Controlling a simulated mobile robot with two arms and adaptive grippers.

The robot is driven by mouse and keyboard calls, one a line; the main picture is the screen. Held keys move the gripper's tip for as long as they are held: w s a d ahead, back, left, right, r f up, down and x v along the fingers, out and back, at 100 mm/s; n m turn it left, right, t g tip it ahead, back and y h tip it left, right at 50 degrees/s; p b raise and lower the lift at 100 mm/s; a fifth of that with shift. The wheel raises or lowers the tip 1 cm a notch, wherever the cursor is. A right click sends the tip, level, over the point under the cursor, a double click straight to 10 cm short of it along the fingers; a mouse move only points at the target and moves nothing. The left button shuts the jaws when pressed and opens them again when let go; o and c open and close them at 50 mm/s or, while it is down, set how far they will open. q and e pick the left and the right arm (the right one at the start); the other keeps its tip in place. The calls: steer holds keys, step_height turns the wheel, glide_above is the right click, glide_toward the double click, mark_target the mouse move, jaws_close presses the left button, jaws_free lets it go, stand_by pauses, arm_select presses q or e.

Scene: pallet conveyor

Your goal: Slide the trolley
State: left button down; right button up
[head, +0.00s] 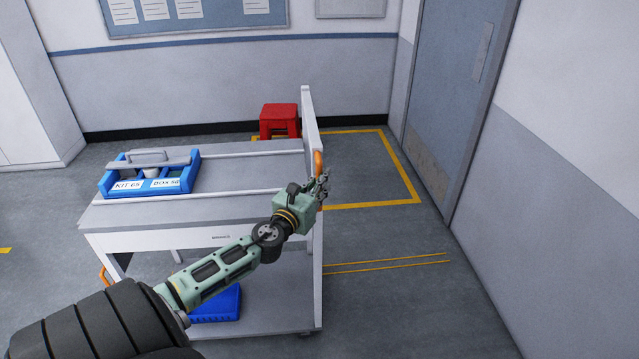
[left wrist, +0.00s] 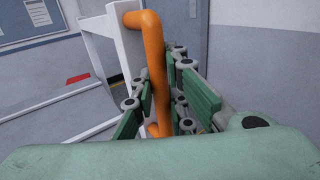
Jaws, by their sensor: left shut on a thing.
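The trolley (head: 160,214) is a light grey cart with a raised end panel (head: 312,130) on its right side. An orange handle (head: 318,162) is fixed to that panel. My left gripper (head: 324,182) is at the handle in the head view. In the left wrist view the orange handle (left wrist: 152,70) stands between the green fingers of my left gripper (left wrist: 165,105), which are shut on it. The lower part of the handle is partly hidden by the fingers. My right gripper is not in view.
A blue kit box (head: 118,181) sits on the trolley's top, and a blue bin (head: 222,306) on its lower shelf. A red stool (head: 279,118) stands behind. Yellow lines (head: 400,165) mark the floor to the right, which is clear up to the door (head: 440,90) and wall.

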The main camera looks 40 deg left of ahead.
arm_select(q)
steer(key=shift+s+a+f, duration=0.1)
steer(key=shift+a, duration=0.05)
steer(key=c, duration=2.2)
jaws_free()
steer(key=o, duration=0.5)
steer(key=shift+s+a, duration=0.15)
steer(key=shift+s, duration=0.05)
steer(key=shift+w, duration=0.1)
steer(key=shift+d, duration=0.2)
steer(key=v, duration=1.2)
steer(key=shift+a, duration=0.1)
